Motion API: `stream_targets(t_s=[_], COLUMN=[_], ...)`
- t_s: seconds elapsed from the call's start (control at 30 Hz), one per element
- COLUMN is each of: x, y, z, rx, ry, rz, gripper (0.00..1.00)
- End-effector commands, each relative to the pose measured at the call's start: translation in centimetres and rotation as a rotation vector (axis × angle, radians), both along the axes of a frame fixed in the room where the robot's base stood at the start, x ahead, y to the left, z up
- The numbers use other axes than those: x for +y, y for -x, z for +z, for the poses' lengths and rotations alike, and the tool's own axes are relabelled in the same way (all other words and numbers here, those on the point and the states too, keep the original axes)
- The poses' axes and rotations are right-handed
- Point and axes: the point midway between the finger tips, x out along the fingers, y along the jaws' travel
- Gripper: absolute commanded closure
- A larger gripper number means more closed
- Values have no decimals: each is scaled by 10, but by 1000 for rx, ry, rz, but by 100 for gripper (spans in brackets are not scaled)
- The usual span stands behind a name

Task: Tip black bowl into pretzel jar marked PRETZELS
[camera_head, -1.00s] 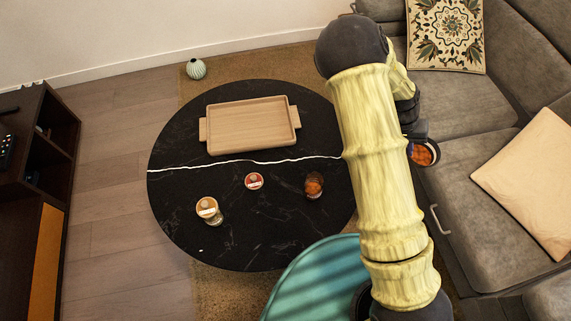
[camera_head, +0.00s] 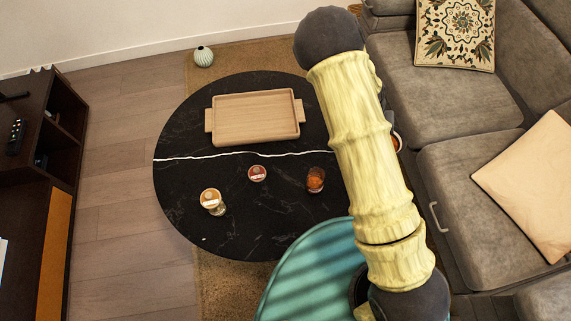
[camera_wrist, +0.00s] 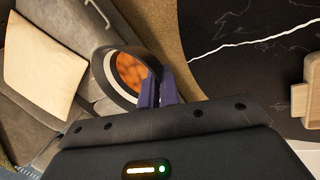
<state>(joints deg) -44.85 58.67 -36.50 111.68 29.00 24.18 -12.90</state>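The black bowl (camera_wrist: 98,73) with orange-brown pieces inside is in the wrist view, its rim between the purple fingers of my gripper (camera_wrist: 158,90). In the head view only a sliver of the bowl (camera_head: 398,142) shows beside my arm, which hides the gripper. The bowl is held off the table's right edge, near the sofa. On the black table stand a glass jar with an orange-and-white top (camera_head: 212,201), a small red-topped container (camera_head: 257,173) and a glass with orange-brown contents (camera_head: 315,180). Their labels are too small to read, so I cannot tell which is marked PRETZELS.
A wooden tray (camera_head: 255,120) lies on the back of the round black table (camera_head: 180,185). A grey sofa (camera_head: 455,110) with cushions stands at the right. A teal round surface (camera_head: 310,275) is in front. A dark cabinet (camera_head: 40,150) stands at the left.

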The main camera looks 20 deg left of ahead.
Motion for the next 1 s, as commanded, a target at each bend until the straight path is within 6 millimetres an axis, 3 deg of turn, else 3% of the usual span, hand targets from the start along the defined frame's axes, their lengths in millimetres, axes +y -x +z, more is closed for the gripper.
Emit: stream_targets(t_s=[0.03, 0.2, 0.5, 0.7, 1.0], x=[23, 92, 190, 217, 220], y=[10, 49, 144, 182, 184], z=[5, -8, -16, -19, -21], rx=[11, 36, 90, 107, 107], ry=[-21, -95, -209, -244, -247], rz=[40, 150, 305, 344, 348], gripper=[100, 100, 100, 100, 100])
